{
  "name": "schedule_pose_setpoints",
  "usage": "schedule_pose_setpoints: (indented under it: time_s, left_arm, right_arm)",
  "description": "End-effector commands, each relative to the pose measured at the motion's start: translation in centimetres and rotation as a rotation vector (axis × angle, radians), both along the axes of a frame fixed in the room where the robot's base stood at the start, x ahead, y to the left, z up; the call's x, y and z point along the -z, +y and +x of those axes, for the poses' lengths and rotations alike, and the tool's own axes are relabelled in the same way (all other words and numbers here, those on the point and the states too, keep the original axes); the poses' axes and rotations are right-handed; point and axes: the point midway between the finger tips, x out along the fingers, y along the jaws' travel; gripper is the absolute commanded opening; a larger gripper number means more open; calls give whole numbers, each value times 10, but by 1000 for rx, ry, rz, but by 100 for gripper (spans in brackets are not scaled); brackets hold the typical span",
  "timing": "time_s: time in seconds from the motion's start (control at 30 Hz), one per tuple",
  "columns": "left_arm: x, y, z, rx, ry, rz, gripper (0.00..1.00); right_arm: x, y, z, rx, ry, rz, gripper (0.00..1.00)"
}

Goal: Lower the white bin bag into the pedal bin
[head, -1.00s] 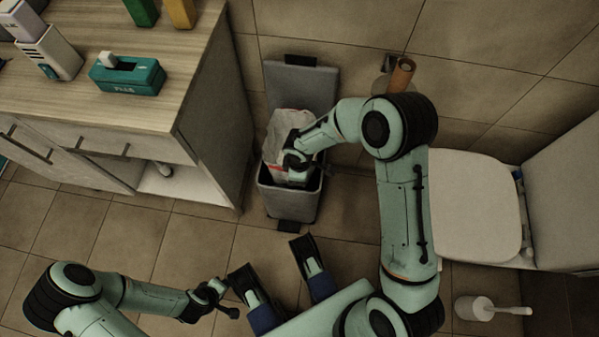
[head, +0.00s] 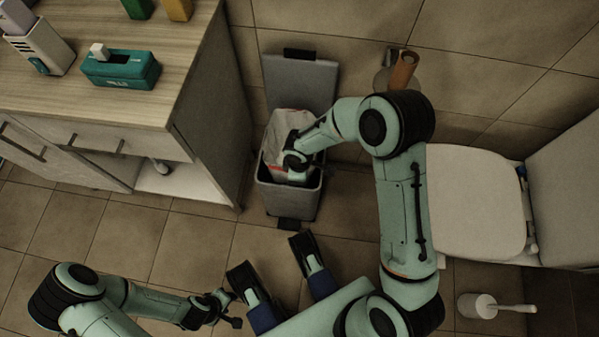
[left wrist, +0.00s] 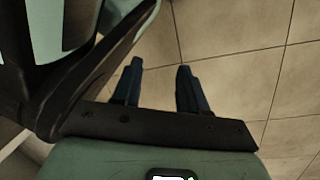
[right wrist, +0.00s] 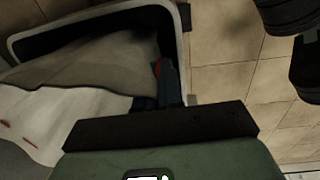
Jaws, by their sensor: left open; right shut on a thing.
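The pedal bin (head: 287,203) stands on the floor beside the cabinet, its grey lid (head: 300,85) raised against the wall. The white bin bag (head: 288,122) is partly inside the bin's opening, with its upper part bunched toward the back. My left gripper (head: 228,308) is open and empty above the floor, also in the left wrist view (left wrist: 160,75).
A wooden-topped cabinet (head: 110,100) stands close on the left, holding a teal tissue box (head: 121,70). A toilet (head: 478,205) is at the right, with a toilet brush (head: 484,307) near it. Floor in front is clear.

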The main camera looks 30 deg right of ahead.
Motion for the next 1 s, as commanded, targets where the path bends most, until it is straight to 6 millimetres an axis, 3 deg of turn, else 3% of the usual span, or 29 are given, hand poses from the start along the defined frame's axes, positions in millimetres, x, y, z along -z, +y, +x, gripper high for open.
schedule_pose_setpoints:
  time_s: [0.43,1.0]
  left_arm:
    - [11,3,-19,-7,63,-4,43]
    - [19,5,-39,-14,130,-8,43]
  right_arm:
    - [11,0,0,-1,-1,-1,0]
    - [40,0,0,-1,0,0,0]
